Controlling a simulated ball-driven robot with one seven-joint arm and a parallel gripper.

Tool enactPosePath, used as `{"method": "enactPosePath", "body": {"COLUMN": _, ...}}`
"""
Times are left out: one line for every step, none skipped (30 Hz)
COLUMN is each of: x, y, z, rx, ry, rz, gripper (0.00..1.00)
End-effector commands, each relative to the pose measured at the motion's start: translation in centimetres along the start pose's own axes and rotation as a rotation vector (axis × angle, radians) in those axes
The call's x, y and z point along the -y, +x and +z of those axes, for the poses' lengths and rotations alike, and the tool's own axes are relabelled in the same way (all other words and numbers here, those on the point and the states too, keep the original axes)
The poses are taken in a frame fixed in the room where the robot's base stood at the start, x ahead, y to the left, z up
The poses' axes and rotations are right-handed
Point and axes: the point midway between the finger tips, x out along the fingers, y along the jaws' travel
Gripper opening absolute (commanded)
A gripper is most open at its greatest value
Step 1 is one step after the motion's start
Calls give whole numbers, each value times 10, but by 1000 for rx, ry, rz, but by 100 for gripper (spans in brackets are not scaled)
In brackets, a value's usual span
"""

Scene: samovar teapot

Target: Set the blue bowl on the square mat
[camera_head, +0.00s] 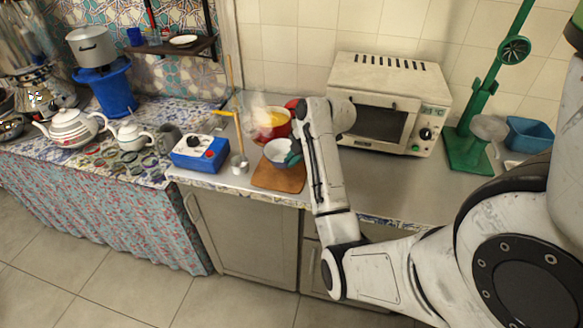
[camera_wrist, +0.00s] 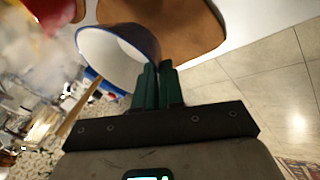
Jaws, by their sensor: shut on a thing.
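The blue bowl (camera_head: 276,150), white inside with a blue rim, is at my gripper (camera_head: 294,159) and overlaps the back part of a brown square mat (camera_head: 270,181). In the wrist view my gripper (camera_wrist: 158,66) has its green fingers closed together on the rim of the bowl (camera_wrist: 112,58). The bowl looks tilted there, with the brown mat (camera_wrist: 190,30) behind it. I cannot tell whether the bowl touches the mat. My gripper hides part of the bowl's side.
A red pot (camera_head: 274,120) with yellow contents steams just behind the bowl. A blue box (camera_head: 200,153) with knobs and a small metal pot (camera_head: 240,164) stand left of the mat. A toaster oven (camera_head: 395,105) stands right. The counter front (camera_head: 400,197) is clear.

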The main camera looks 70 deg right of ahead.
Motion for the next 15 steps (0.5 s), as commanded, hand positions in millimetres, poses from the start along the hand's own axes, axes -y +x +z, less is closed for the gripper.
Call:
{"method": "enactPosePath", "body": {"x": -1, "y": 3, "z": 0, "rx": -1, "ry": -1, "rz": 0, "gripper": 0}}
{"method": "enactPosePath", "body": {"x": -2, "y": 6, "z": 0, "rx": -1, "ry": -1, "rz": 0, "gripper": 0}}
{"method": "enactPosePath", "body": {"x": -2, "y": 11, "z": 1, "rx": -1, "ry": -1, "rz": -2, "gripper": 0}}
{"method": "enactPosePath", "body": {"x": 1, "y": 14, "z": 2, "rx": -1, "ry": 0, "rz": -3, "gripper": 0}}
{"method": "enactPosePath", "body": {"x": 3, "y": 17, "z": 3, "rx": -1, "ry": 0, "rz": -3, "gripper": 0}}
{"method": "enactPosePath", "body": {"x": 6, "y": 22, "z": 4, "rx": -1, "ry": 1, "rz": -4, "gripper": 0}}
{"method": "enactPosePath", "body": {"x": 8, "y": 26, "z": 5, "rx": -2, "ry": 1, "rz": -4, "gripper": 0}}
{"method": "enactPosePath", "body": {"x": 9, "y": 28, "z": 6, "rx": -1, "ry": 1, "rz": -2, "gripper": 0}}
{"method": "enactPosePath", "body": {"x": 10, "y": 32, "z": 7, "rx": -1, "ry": 0, "rz": -1, "gripper": 0}}
{"method": "enactPosePath", "body": {"x": 11, "y": 33, "z": 8, "rx": -1, "ry": 0, "rz": -1, "gripper": 0}}
{"method": "enactPosePath", "body": {"x": 12, "y": 34, "z": 8, "rx": -1, "ry": -1, "rz": 0, "gripper": 0}}
{"method": "enactPosePath", "body": {"x": 12, "y": 35, "z": 8, "rx": 0, "ry": -1, "rz": 1, "gripper": 0}}
{"method": "enactPosePath", "body": {"x": 12, "y": 35, "z": 8, "rx": 0, "ry": -1, "rz": 1, "gripper": 0}}
{"method": "enactPosePath", "body": {"x": 12, "y": 35, "z": 8, "rx": 0, "ry": -2, "rz": 2, "gripper": 0}}
{"method": "enactPosePath", "body": {"x": 12, "y": 35, "z": 8, "rx": 0, "ry": -1, "rz": 2, "gripper": 0}}
